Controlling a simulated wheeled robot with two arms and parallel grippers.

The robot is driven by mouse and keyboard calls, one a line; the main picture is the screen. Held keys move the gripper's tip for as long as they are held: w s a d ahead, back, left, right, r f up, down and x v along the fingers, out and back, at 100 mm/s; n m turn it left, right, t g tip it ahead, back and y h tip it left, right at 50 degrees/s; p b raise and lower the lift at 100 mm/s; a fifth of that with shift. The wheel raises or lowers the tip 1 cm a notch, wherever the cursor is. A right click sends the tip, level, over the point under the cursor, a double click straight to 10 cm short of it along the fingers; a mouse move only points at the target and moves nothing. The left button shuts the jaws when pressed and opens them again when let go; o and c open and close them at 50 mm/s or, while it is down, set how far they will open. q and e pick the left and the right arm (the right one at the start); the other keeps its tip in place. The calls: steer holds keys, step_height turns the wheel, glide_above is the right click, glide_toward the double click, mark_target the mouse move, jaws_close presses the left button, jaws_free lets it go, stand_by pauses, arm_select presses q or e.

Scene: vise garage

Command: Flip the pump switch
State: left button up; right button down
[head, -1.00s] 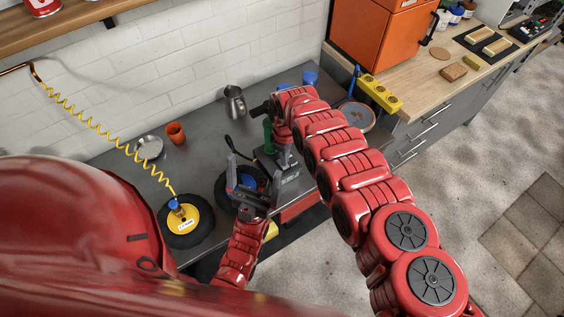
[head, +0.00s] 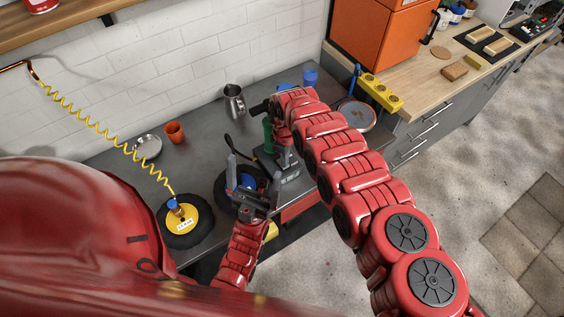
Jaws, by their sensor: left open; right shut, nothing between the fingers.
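A dark device (head: 290,177) with a pale label stands on the grey bench, under the end of my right arm. I cannot make out a pump switch on it. My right gripper (head: 285,160) points down just above or at this device; it is shut and empty, and whether it touches is unclear. My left gripper (head: 253,178) is open and empty, its fingers pointing up and away over a dark wheel with a blue hub (head: 249,182). A black wheel with a yellow disc (head: 181,220) lies to the left, a coiled yellow hose (head: 105,135) running to its blue-topped fitting.
A steel jug (head: 234,101), an orange cup (head: 174,132) and a silver bowl (head: 148,147) stand towards the back wall. A green object (head: 268,135) is close beside my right wrist. A yellow block (head: 381,92) and orange cabinet (head: 376,42) are at the right.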

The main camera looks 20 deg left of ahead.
steer(key=shift+f+b, duration=0.4)
steer(key=shift+f, duration=0.1)
steer(key=shift+s+r, duration=0.1)
steer(key=shift+r+p, duration=2.5)
steer(key=shift+r, duration=0.95)
